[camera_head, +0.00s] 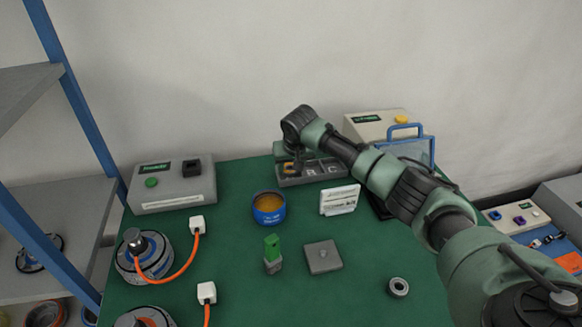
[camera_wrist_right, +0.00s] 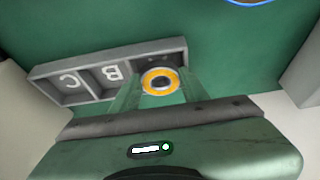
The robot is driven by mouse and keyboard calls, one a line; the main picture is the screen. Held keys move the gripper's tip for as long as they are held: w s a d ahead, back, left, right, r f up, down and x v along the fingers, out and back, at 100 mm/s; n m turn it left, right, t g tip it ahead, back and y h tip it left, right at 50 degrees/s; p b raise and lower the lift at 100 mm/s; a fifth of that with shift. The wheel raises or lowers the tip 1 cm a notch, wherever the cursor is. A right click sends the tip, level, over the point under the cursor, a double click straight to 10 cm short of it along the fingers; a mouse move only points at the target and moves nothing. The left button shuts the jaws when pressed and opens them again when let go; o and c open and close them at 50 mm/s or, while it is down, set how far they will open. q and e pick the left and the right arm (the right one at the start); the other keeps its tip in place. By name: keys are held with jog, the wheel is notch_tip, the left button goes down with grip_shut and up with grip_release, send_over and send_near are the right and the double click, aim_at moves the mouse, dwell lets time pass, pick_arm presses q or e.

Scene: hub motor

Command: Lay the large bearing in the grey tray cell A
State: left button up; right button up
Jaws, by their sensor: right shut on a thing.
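The large bearing, a ring with an orange face (camera_wrist_right: 172,76), is between the fingertips of my right gripper (camera_wrist_right: 160,84) in the right wrist view. The gripper is shut on it, over the end cell of the grey tray (camera_wrist_right: 105,96), beside the cell marked B. That cell's letter is hidden. I cannot tell whether the bearing touches the cell floor. In the head view the grey tray (camera_head: 313,181) stands at the back of the green table, and my right gripper (camera_head: 289,168) reaches down at its left end. My left gripper is not in view.
A blue tub (camera_head: 268,216), a white sign (camera_head: 340,200) and a grey device (camera_head: 173,188) stand near the tray. A grey square block (camera_head: 322,257), a green-topped part (camera_head: 272,252) and a grey ring (camera_head: 398,279) lie nearer. Hub motors (camera_head: 147,262) with orange cables are at left.

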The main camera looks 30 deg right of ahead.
aim_at(291, 183)
jog(key=f, duration=0.1)
jog(key=s+f, duration=0.1)
jog(key=f, duration=0.1)
jog(key=shift+s+a+g, duration=0.25)
jog(key=shift+g, duration=0.05)
jog(key=o, duration=1.4)
jog(key=shift+o, duration=0.2)
jog(key=shift+w+r, duration=0.2)
jog(key=shift+r, duration=0.35)
jog(key=d+v, duration=0.1)
jog(key=v, duration=1)
jog(key=shift+w+a+r, duration=0.15)
jog(key=shift+a+r, duration=0.15)
jog(key=shift+r, duration=0.2)
jog(key=shift+r, duration=0.1)
